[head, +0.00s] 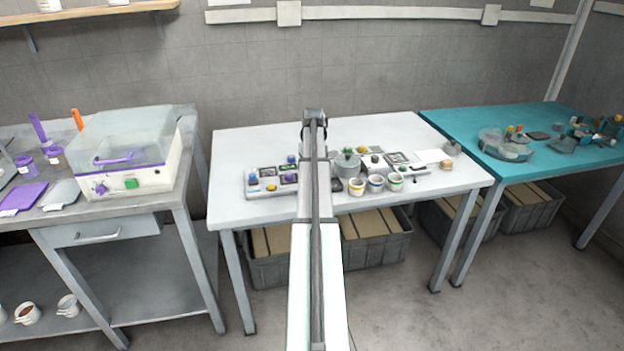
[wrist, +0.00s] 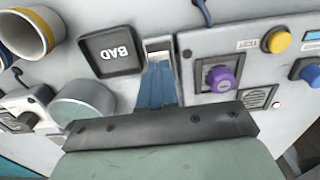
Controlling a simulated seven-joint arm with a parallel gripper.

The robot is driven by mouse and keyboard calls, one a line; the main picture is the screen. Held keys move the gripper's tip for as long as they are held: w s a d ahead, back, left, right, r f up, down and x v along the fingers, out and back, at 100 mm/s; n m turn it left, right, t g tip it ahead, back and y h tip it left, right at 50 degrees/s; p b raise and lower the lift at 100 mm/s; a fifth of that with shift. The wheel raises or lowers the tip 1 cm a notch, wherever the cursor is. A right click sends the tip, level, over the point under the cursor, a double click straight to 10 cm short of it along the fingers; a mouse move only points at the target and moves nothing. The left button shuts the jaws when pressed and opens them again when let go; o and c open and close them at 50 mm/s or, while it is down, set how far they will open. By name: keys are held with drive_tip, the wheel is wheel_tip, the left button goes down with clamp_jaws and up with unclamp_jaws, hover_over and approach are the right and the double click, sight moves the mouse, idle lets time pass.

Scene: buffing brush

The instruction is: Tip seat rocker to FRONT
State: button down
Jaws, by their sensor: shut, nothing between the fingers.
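My gripper (wrist: 157,70) shows in the wrist view as slim blue fingers, shut and empty. Its tips are right at a small pale switch-like part (wrist: 158,48) in a light frame, between a black tile marked BAD and a grey control box. I cannot read a SEAT or FRONT label, so I cannot confirm that this part is the seat rocker or which way it is tipped. The fingers cover its near side; I cannot tell whether they touch it. In the head view my arm hides the gripper and the middle of the panel.
The black BAD tile (wrist: 112,48) lies left of the fingers. Right of them is a purple knob (wrist: 221,78) and a yellow button (wrist: 277,40). A grey round pot (wrist: 84,102) is close at left. The white table (head: 232,160) has free room behind the panel.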

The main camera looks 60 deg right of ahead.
drive_tip(key=shift+f, duration=0.95)
idle(0.7)
drive_tip(key=shift+r, duration=3.5)
